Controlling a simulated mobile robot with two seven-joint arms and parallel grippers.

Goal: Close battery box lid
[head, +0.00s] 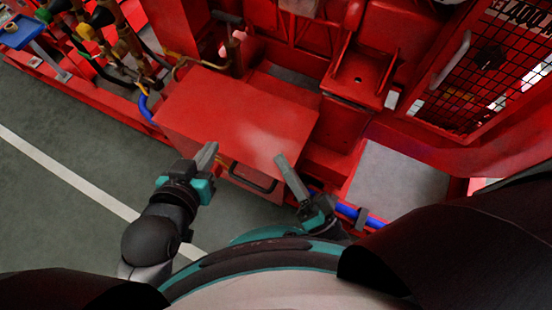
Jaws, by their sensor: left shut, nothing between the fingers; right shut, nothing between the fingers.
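The red battery box (190,142) stands in the middle of the head view, and its flat red lid (240,110) lies level on top, looking closed. A dark handle (252,179) shows on the box's front face. My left gripper (208,152) is shut and empty, with its fingers at the lid's front left edge. My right gripper (281,160) is shut and empty, with its fingers at the lid's front right edge. I cannot tell whether either gripper touches the lid. The lid's back edge meets the red frame behind it.
Hoses and brass valves (125,45) stand at the back left. A red open tray (358,75) is behind the box to the right, and a black mesh guard (480,80) is at the far right. A blue pipe (347,211) runs low at the right. Green floor (60,200) is clear at the left.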

